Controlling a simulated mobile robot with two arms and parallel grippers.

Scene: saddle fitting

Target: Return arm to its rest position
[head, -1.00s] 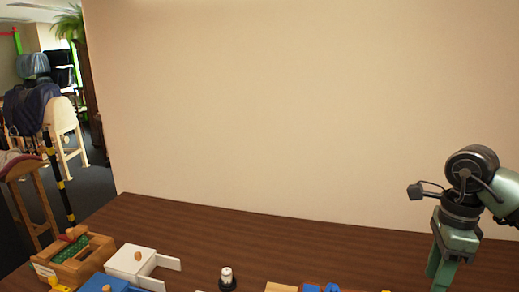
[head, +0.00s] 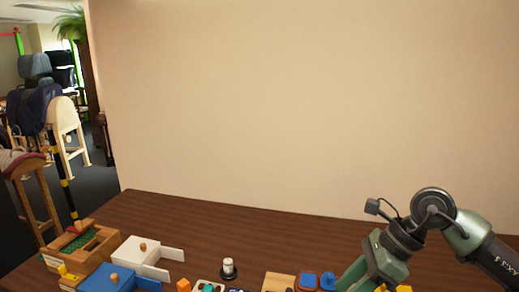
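My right arm comes in from the right, above the dark wooden table (head: 220,215). My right gripper (head: 362,286) points down and to the left near the bottom edge of the head view, close to some blue pieces (head: 318,281). Its fingertips are cut off or hidden at the frame's edge, so I cannot tell whether it is open or holds anything. My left gripper is not in view.
A wooden box with a green inside (head: 80,243), a white box (head: 138,256) and a blue box (head: 108,280) stand at the left. A black and white knob (head: 228,268) stands near the front middle. A beige wall (head: 300,110) backs the table. The table's back strip is clear.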

